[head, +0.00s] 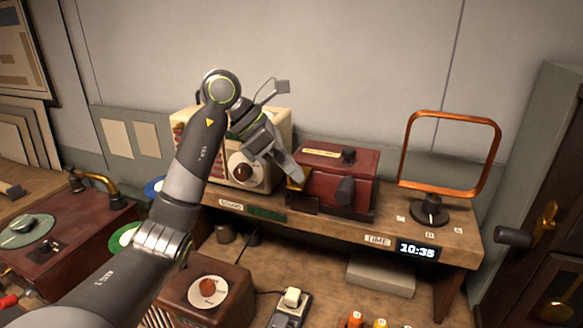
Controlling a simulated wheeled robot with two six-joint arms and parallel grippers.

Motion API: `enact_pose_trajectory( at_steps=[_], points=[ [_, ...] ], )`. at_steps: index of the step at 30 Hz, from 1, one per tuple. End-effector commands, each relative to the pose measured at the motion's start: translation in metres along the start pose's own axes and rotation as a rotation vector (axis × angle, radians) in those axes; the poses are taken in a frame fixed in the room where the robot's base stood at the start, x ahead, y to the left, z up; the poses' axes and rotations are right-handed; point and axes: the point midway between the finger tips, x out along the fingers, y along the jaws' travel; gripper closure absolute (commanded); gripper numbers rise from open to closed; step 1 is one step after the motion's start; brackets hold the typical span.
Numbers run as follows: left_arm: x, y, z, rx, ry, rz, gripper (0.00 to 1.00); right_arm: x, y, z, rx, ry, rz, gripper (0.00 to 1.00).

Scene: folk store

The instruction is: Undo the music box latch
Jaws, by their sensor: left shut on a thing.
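A dark red box (320,165), which looks like the music box, stands on the wooden shelf (450,228). It has a dark knob on its top and a dark cylindrical handle (345,190) at its front. A small brass-coloured piece, apparently the latch (296,184), shows at its left front edge. My left gripper (293,178) reaches down from the upper left to this piece. It is shut on it, and its fingers partly hide it. My right gripper is out of view.
A cream radio (272,122) stands behind my left arm, close to the box. A copper loop antenna (490,150) rises at the right, beside a clock display (417,250). A brown box with a red knob (208,290) sits below the shelf. A dark cabinet (545,200) borders the right.

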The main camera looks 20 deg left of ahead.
Motion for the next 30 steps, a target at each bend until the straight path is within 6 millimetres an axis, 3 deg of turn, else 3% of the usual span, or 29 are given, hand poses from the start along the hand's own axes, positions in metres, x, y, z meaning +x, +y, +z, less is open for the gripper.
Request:
enact_pose_trajectory(
  at_steps=[6, 7, 11, 22, 26, 30],
  points=[
    [0.0, 0.0, 0.0, 0.0, -0.001, 0.0, 1.0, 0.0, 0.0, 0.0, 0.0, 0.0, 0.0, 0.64],
    [0.0, 0.0, 0.0, 0.0, -0.001, 0.001, 0.84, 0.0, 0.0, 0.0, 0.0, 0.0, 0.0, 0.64],
    [0.0, 0.0, 0.0, 0.0, -0.001, 0.001, 0.67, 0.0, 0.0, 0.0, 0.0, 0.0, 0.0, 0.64],
    [-0.006, 0.0, 0.001, 0.0, 0.0, 0.003, 0.67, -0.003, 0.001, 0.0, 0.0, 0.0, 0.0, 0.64],
    [-0.027, 0.0, 0.002, 0.0, 0.0, 0.005, 0.67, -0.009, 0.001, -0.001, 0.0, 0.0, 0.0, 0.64],
    [-0.062, 0.0, 0.004, -0.002, 0.0, 0.007, 0.67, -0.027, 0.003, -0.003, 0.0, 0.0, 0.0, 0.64]
  ],
)
